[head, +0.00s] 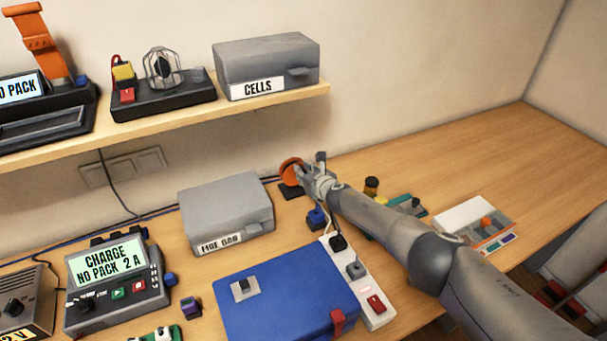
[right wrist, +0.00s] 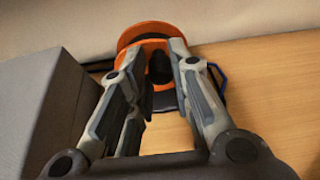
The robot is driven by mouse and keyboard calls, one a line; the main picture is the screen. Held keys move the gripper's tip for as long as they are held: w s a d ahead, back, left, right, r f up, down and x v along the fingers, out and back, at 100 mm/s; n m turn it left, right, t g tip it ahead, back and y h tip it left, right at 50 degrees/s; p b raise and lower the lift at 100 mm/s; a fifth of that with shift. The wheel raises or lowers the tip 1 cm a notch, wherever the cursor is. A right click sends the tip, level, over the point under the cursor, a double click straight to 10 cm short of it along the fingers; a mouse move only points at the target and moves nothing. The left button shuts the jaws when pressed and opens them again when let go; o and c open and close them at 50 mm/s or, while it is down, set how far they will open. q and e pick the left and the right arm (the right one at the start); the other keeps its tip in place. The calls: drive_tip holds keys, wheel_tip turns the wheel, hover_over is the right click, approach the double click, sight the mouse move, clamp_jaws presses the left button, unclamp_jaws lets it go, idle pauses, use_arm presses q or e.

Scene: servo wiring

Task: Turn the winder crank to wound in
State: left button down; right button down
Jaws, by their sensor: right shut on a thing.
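The winder (head: 291,172) is an orange round reel on a dark base at the back of the bench, near the wall. In the right wrist view its orange disc (right wrist: 150,33) shows beyond my fingers. My right gripper (head: 310,178) reaches it from the right. In the right wrist view my right gripper (right wrist: 160,70) has its fingers on either side of a dark upright knob (right wrist: 160,66), which I take for the crank, and is shut on it. The fingers hide part of the winder. My left gripper is not in view.
A grey box labelled as a fire bag (head: 226,213) stands close left of the winder. A blue case (head: 285,290) and a white power strip (head: 372,290) lie in front. A parts box (head: 474,224) sits right of my arm. The back right bench is clear.

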idle(0.4)
drive_tip(key=c, duration=1.3)
unclamp_jaws()
drive_tip(key=shift+r, duration=0.1)
drive_tip(key=shift+s+r, duration=0.15)
drive_tip(key=shift+r, duration=0.6)
drive_tip(key=shift+s+d+f+v, duration=0.1)
drive_tip(key=shift+f+v, duration=0.15)
drive_tip(key=shift+v, duration=0.85)
drive_tip(key=shift+s+d+f+v, duration=0.1)
drive_tip(key=shift+f+v, duration=0.1)
drive_tip(key=shift+v, duration=0.9)
drive_tip(key=shift+s+f+v, duration=0.1)
drive_tip(key=shift+f+v, duration=0.15)
drive_tip(key=shift+v, duration=0.9)
drive_tip(key=shift+w, duration=0.15)
